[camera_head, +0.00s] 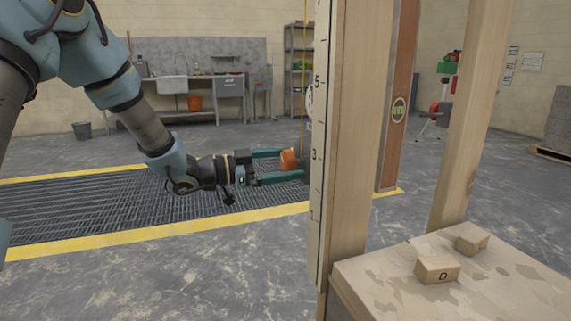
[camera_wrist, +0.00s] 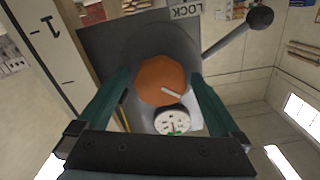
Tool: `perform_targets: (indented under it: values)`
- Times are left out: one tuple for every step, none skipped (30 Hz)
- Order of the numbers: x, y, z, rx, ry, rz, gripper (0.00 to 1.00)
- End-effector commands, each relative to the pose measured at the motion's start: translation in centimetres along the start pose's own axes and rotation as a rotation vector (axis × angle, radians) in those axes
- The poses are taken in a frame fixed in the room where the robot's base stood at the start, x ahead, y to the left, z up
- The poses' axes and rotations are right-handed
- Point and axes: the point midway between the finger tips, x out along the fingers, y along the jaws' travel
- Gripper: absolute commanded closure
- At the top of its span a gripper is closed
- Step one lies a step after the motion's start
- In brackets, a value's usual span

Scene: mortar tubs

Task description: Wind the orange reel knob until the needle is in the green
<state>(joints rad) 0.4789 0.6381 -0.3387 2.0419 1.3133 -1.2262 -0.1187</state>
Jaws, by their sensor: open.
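The orange reel knob (camera_wrist: 161,80) is round with a pale mark on its face, mounted on a grey plate (camera_wrist: 97,40). It also shows in the head view (camera_head: 288,160). My gripper (camera_wrist: 161,88) is open, with a green finger on either side of the knob; I cannot tell whether either finger touches it. The white dial (camera_wrist: 172,121) sits just below the knob in the wrist view. Its red needle points roughly upward, and a green patch shows at its lower edge; the needle appears outside it. In the head view the wooden post hides most of the plate.
A lever with a dark ball end (camera_wrist: 260,18) and a LOCK label (camera_wrist: 186,11) are near the knob. A wooden post with a scale (camera_head: 345,130) stands right of my gripper. Wooden blocks (camera_head: 437,269) lie on a bench (camera_head: 400,295). A floor grating (camera_head: 100,205) lies below.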

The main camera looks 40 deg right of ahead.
Motion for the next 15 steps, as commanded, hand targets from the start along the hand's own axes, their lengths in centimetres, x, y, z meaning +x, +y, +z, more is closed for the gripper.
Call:
perform_targets:
  values:
    - [0.0, 0.0, 0.0, 0.000, 0.000, 0.000, 0.00]
    - [0.0, 0.0, 0.0, 0.000, 0.000, 0.000, 0.00]
    - [0.0, 0.0, 0.0, 0.000, 0.000, 0.000, 0.00]
    - [0.0, 0.0, 0.0, 0.000, 0.000, 0.000, 0.00]
    - [-0.1, 0.0, 0.0, 0.000, 0.000, 0.000, 0.00]
    - [-0.2, 0.0, 0.0, -0.001, 0.000, -0.001, 0.00]
    - [-0.3, -0.1, 0.0, -0.001, 0.000, -0.001, 0.00]
    - [-0.6, -0.1, 0.0, -0.001, -0.001, -0.002, 0.00]
    - [-1.1, -0.1, 0.0, -0.001, -0.001, -0.003, 0.00]
    - [-1.5, -0.1, 0.0, -0.001, -0.002, -0.003, 0.00]
    - [-2.0, -0.1, 0.0, -0.001, -0.003, -0.003, 0.00]
    - [-2.7, -0.1, 0.0, -0.002, -0.002, -0.004, 0.00]
    - [-3.3, -0.1, 0.0, -0.002, -0.002, -0.005, 0.00]
    - [-3.9, -0.2, 0.0, -0.001, -0.003, -0.004, 0.00]
    - [-4.7, -0.1, 0.0, -0.001, -0.002, -0.004, 0.00]
